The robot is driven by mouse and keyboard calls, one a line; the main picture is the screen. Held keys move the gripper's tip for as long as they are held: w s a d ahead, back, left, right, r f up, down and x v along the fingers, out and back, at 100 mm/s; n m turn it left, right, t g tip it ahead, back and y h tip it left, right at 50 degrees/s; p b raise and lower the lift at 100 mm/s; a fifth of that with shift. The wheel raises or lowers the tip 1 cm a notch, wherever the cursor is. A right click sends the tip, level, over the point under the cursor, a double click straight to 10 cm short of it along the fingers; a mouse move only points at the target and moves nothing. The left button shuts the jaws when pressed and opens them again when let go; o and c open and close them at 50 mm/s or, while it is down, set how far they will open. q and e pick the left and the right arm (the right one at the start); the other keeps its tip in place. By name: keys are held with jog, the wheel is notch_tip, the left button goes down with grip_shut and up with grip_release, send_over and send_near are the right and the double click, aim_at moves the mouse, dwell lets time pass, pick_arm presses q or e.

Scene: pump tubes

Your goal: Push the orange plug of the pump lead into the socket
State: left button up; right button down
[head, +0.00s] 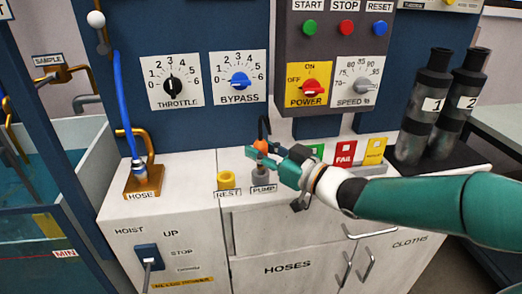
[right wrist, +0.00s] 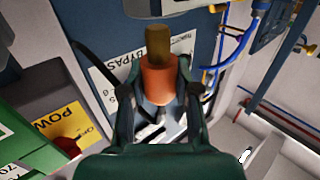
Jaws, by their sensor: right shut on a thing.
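The orange plug (head: 260,146) is above the grey socket (head: 261,171) marked PUMP on the white cabinet top. My right gripper (head: 262,155) reaches in from the right and is shut on the plug. The right wrist view shows the orange plug (right wrist: 158,84) between the two fingers, with its brown pin (right wrist: 157,42) bare and pointing up the picture. A dark lead (head: 264,127) rises from the plug in the head view. The exact gap and alignment between pin and socket cannot be told. My left gripper is not in view.
A yellow REST ring (head: 226,180) stands just left of the socket. The HOSE fitting (head: 143,178) is farther left. The control panel with a red POWER knob (head: 310,86) rises behind. Two dark cylinders (head: 425,103) stand at right, behind my right arm.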

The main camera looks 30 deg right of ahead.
aim_at(261, 167)
jog(key=shift+f, duration=0.2)
jog(key=shift+f+b, duration=0.35)
jog(key=shift+b, duration=0.1)
jog(key=shift+f+b, duration=1.2)
jog(key=shift+f, duration=0.2)
jog(key=c, duration=0.8)
grip_release()
jog(key=shift+o, duration=0.2)
jog(key=v, duration=1.2)
